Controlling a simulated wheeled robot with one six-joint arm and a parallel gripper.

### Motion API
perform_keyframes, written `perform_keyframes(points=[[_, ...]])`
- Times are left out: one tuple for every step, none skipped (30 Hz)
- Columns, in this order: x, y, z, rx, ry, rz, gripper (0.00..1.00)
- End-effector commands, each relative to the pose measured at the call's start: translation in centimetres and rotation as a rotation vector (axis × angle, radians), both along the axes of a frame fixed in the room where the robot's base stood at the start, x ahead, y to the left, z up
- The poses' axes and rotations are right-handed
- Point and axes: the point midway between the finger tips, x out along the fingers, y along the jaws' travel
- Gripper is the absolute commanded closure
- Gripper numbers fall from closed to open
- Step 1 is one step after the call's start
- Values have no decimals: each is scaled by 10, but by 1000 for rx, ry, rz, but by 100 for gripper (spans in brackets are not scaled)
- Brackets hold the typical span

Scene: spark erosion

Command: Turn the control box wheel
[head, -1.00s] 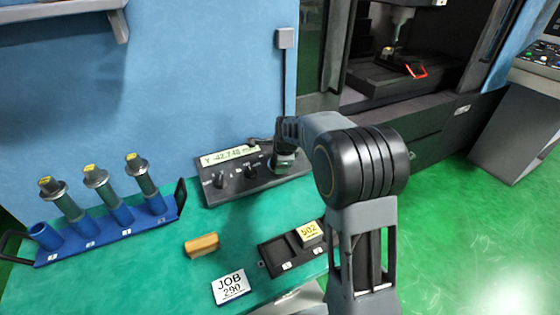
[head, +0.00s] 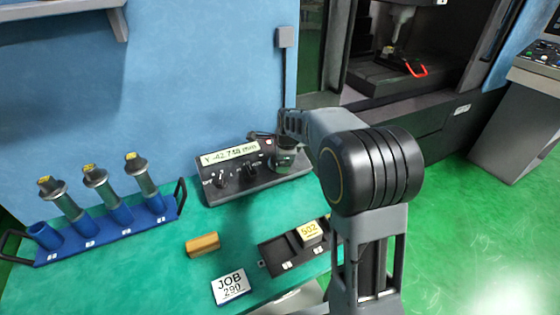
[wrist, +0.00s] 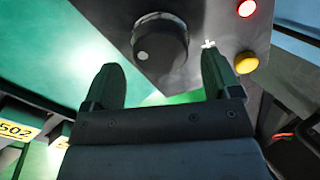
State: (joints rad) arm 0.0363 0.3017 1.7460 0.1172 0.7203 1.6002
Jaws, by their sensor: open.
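The control box (head: 238,188) is a dark sloped panel on the green bench, with a display reading Y -42.748 mm and small knobs. Its wheel (wrist: 160,41) is a round black knob with a pale dot, seen in the wrist view. My gripper (wrist: 163,82) is open and empty, with its fingers apart and the wheel just beyond and between the tips. I see no clear contact.
A red lit button (wrist: 246,8) and a yellow button (wrist: 246,63) sit right of the wheel. A blue rack (head: 110,228) with several cylinders, a brass block (head: 203,244), a JOB 290 sign (head: 230,285) and a black tray (head: 272,256) stand on the bench.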

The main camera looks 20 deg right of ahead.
Motion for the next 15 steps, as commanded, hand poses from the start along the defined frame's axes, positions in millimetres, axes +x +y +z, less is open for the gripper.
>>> perform_keyframes(points=[[-3,-1,11,0,-4,0,17],[-6,-1,18,-1,-5,-1,17],[-9,-2,25,0,-4,0,17],[-12,-2,31,0,-4,0,17],[-14,-2,37,0,-4,0,17],[-17,-3,44,0,-3,0,17],[-19,-3,50,0,-3,0,17],[-21,-4,55,0,-3,0,17],[-24,-4,61,0,-2,0,17],[-26,-4,66,-1,-2,1,17],[-28,-5,70,0,-1,1,17],[-30,-5,75,0,0,1,17],[-31,-5,79,0,0,1,17],[-33,-5,82,0,1,1,17],[-34,-6,86,0,2,1,17]])
